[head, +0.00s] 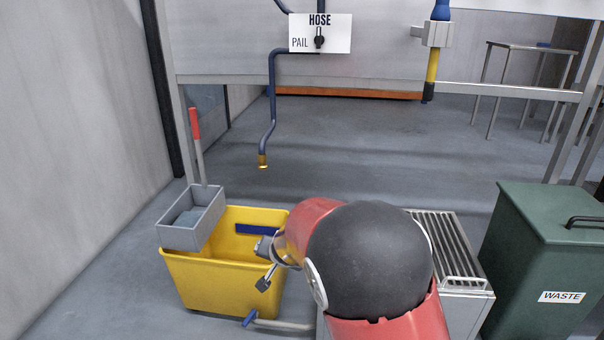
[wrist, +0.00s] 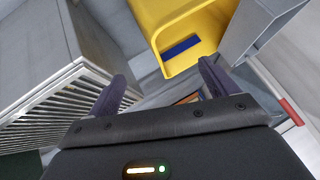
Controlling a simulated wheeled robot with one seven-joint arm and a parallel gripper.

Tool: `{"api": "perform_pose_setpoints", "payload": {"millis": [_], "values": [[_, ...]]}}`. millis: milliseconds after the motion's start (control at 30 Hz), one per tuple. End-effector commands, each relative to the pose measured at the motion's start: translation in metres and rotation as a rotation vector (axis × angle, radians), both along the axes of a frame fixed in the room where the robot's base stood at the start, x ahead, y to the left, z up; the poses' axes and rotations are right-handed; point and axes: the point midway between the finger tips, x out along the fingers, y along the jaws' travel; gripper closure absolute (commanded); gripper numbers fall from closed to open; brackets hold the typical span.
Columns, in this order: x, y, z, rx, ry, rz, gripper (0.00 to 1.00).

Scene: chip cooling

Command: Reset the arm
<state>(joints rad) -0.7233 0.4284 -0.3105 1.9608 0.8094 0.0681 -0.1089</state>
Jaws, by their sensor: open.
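My gripper (wrist: 160,80) is open in the wrist view, with its two dark fingers wide apart and nothing between them. In the head view my red arm with its black joint reaches in from the bottom, and my gripper (head: 258,266) shows in front of the yellow bucket. The yellow bucket (head: 222,285) has a blue strip inside and a grey wringer box (head: 180,238) at its left. The bucket also shows beyond the fingers in the wrist view (wrist: 172,20). I cannot tell from these views whether the gripper touches it.
A silver cabinet with a slatted top (head: 448,240) stands right of my arm, beside a green waste bin (head: 540,270). A blue hose pipe (head: 271,90) hangs behind the bucket under a HOSE/PAIL sign (head: 335,44).

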Motion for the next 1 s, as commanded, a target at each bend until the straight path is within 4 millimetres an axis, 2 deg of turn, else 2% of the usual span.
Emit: {"api": "perform_pose_setpoints", "payload": {"millis": [167, 300, 367, 500, 633, 800, 900, 1000], "values": [[-0.022, -0.037, 0.056, 0.037, 0.020, 0.034, 0.15], [-0.065, -0.082, 0.109, 0.043, 0.044, 0.090, 0.15], [-0.087, -0.101, 0.127, 0.031, 0.053, 0.112, 0.15], [-0.143, -0.145, 0.162, -0.023, 0.069, 0.150, 0.15], [-0.200, -0.184, 0.180, -0.109, 0.086, 0.163, 0.15], [-0.266, -0.226, 0.188, -0.242, 0.121, 0.141, 0.15], [-0.293, -0.241, 0.187, -0.303, 0.141, 0.120, 0.15], [-0.308, -0.250, 0.185, -0.340, 0.155, 0.104, 0.15]]}}
